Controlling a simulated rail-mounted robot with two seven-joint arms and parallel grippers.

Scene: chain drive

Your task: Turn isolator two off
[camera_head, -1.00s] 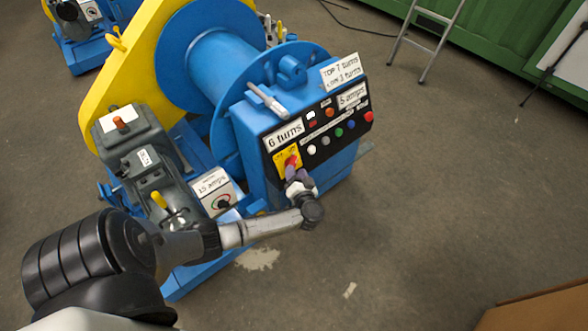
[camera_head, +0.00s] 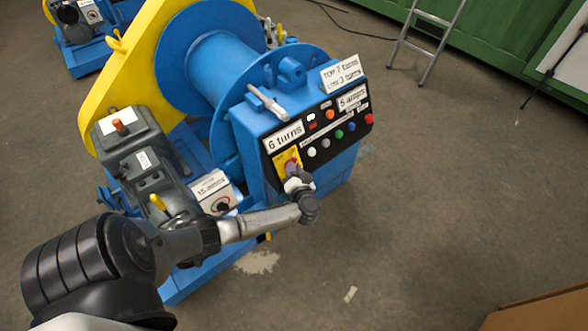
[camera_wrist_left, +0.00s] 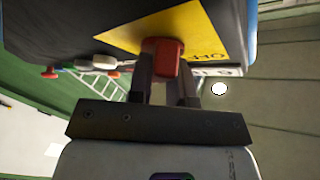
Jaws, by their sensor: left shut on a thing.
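The isolator is a red rotary knob on a yellow plate (camera_head: 282,160), at the lower left of the black control panel on the blue winch. My left gripper (camera_head: 293,174) is at this plate and covers most of the knob in the head view. In the left wrist view, the red knob (camera_wrist_left: 163,54) sits between the two dark fingers of my left gripper (camera_wrist_left: 164,76), shut on it. Dark letters show on the yellow plate (camera_wrist_left: 207,38) there, only partly visible. I cannot tell the knob's exact position. My right gripper is not in view.
The panel has several coloured buttons, including a red one (camera_head: 369,118), right of the knob. A "6 turns" label (camera_head: 284,136) sits above the plate. A ladder (camera_head: 428,40) is behind.

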